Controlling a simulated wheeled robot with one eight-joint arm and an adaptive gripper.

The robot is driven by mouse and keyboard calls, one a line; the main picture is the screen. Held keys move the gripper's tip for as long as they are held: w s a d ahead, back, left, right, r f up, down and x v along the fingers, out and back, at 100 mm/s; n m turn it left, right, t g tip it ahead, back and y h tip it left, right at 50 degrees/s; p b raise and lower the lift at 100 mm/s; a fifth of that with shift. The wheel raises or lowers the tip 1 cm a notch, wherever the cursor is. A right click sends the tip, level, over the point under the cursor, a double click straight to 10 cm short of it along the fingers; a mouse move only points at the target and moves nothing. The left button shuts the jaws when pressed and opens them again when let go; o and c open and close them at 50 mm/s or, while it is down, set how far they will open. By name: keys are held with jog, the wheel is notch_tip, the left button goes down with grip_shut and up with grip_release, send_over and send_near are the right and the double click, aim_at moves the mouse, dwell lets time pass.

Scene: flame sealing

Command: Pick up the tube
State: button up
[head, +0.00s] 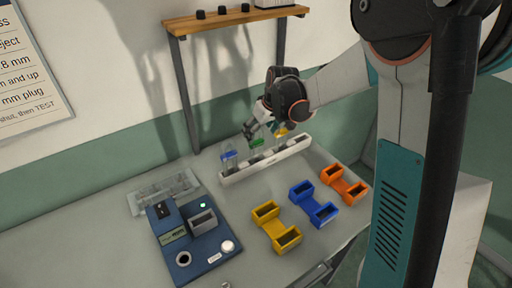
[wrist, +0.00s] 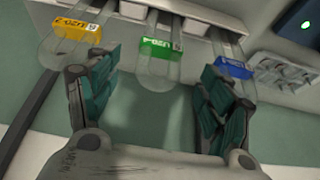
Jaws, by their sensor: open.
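Three clear tubes stand in a white rack (head: 240,174) at the back of the table. One has a blue label (head: 228,155), one a green label (head: 257,143), and one a yellow label (head: 282,132). My gripper (head: 252,130) is at the rack, close to the green-labelled tube. In the wrist view my gripper (wrist: 157,75) is open and empty. The green-labelled tube (wrist: 160,50) lies ahead between its fingers. The yellow-labelled tube (wrist: 78,30) is beyond the left finger, and the blue-labelled tube (wrist: 234,68) is beyond the right finger.
A blue device (head: 205,252) with a green light stands at the front left, beside a clear tray (head: 150,202). Yellow (head: 275,226), blue (head: 313,204) and orange (head: 343,185) holders stand in front of the rack. A wooden shelf (head: 230,19) is above, behind the table.

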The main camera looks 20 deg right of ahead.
aim_at(256, 141)
jog(key=b+x, duration=0.2)
jog(key=x, duration=0.6)
jog(key=shift+w+f, duration=0.1)
jog(key=shift+f, duration=0.15)
jog(key=shift+r, duration=0.1)
jog(key=c, duration=1.2)
